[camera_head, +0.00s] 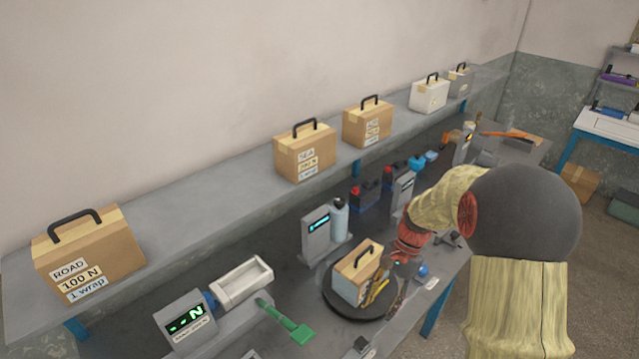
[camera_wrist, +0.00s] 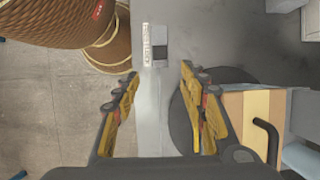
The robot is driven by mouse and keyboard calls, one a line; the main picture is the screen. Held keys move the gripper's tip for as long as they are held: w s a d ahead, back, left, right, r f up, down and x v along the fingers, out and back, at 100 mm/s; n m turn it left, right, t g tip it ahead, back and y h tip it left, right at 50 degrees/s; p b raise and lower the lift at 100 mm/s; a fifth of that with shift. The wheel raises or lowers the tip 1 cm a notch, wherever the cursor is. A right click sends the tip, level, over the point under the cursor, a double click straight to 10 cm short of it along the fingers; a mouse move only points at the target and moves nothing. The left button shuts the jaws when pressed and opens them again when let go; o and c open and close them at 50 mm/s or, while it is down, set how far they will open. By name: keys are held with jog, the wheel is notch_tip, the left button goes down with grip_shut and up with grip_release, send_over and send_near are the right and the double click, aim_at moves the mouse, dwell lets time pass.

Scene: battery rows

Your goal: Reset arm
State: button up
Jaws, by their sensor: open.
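My gripper (camera_wrist: 160,105) is open and empty in the wrist view, its yellow-lined fingers spread above the grey bench edge. In the head view my gripper (camera_head: 384,287) is small and partly lost against the bench, beside a cardboard box (camera_head: 357,272) with a black handle. That box stands on a round black turntable (camera_head: 345,308). The box also shows at the right of the wrist view (camera_wrist: 249,125), next to the right finger. I cannot tell whether the finger touches it.
A shelf (camera_head: 190,204) above the bench carries several handled boxes, including one marked ROAD (camera_head: 88,255). A force display (camera_head: 186,322), a green-handled tool (camera_head: 286,320), a grey unit (camera_head: 318,235) and a bottle (camera_head: 339,219) stand around the turntable. Open floor (camera_wrist: 60,100) lies left of the bench edge.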

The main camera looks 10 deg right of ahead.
jog(key=s+a+r+n+t+h, duration=0.2)
jog(key=s+a+r+n+t, duration=0.2)
jog(key=r, duration=0.7)
jog(key=s+a+r+n+t+h, duration=0.2)
jog(key=s+a+r+n, duration=0.3)
jog(key=s+r+n, duration=0.3)
jog(key=s+r+t, duration=0.1)
jog(key=s+r, duration=0.2)
jog(key=s, duration=0.1)
jog(key=shift+a+r+t, duration=0.3)
jog(key=shift+r+t, duration=0.05)
jog(key=shift+t, duration=0.05)
dwell(2.1)
